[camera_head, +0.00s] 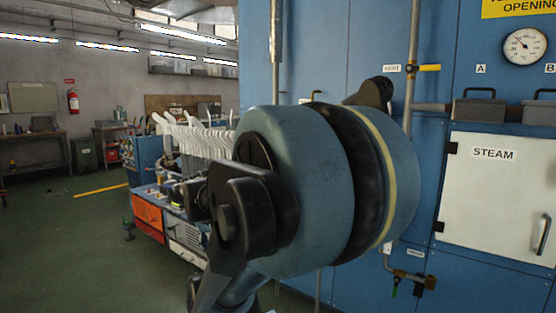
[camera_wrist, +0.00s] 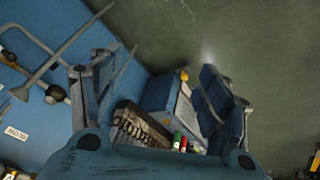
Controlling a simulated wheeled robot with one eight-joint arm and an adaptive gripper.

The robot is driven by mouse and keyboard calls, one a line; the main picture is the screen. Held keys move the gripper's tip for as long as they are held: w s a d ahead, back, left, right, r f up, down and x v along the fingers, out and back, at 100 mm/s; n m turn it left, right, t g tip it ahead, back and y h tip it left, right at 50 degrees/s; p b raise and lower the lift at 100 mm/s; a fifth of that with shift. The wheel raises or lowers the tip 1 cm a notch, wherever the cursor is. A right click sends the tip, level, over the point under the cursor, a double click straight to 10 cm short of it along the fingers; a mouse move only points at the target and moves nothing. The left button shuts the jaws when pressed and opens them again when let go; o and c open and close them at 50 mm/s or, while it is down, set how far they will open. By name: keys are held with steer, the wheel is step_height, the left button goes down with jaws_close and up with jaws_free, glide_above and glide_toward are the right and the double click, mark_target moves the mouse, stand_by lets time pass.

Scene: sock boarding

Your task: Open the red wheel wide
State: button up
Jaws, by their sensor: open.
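I cannot make out a red wheel in either view. In the head view my large blue-grey arm covers the middle of the picture and hides part of the blue machine (camera_head: 330,45) behind it. In the wrist view my gripper (camera_wrist: 155,78) is open, its two fingers spread wide with nothing held between them.
The machine carries a gauge (camera_head: 525,46), a white STEAM door (camera_head: 492,190), a yellow-handled vent valve (camera_head: 428,68) and a low drain fitting (camera_head: 412,279). A cart with white sock forms (camera_head: 205,140) stands left behind my arm. Green floor (camera_head: 60,240) at left is mostly clear.

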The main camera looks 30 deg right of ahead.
steer(key=w+d+r+m+t+h, duration=0.2)
steer(key=w+d+r+m+h, duration=0.6)
steer(key=w+d, duration=0.6)
steer(key=w+d+r+m+t+h, duration=0.2)
steer(key=w+d+r+m+h, duration=0.3)
steer(key=w+d+r+m, duration=0.65)
steer(key=w+d+n, duration=0.1)
steer(key=w+d, duration=0.2)
steer(key=d, duration=0.3)
steer(key=w+d+f+n, duration=0.1)
steer(key=w+d, duration=0.2)
steer(key=d, duration=0.3)
steer(key=w+d+f+n, duration=0.1)
steer(key=w+d, duration=0.2)
steer(key=d, duration=0.3)
steer(key=shift+w+d, duration=0.1)
steer(key=shift+w, duration=0.1)
steer(key=c, duration=1.1)
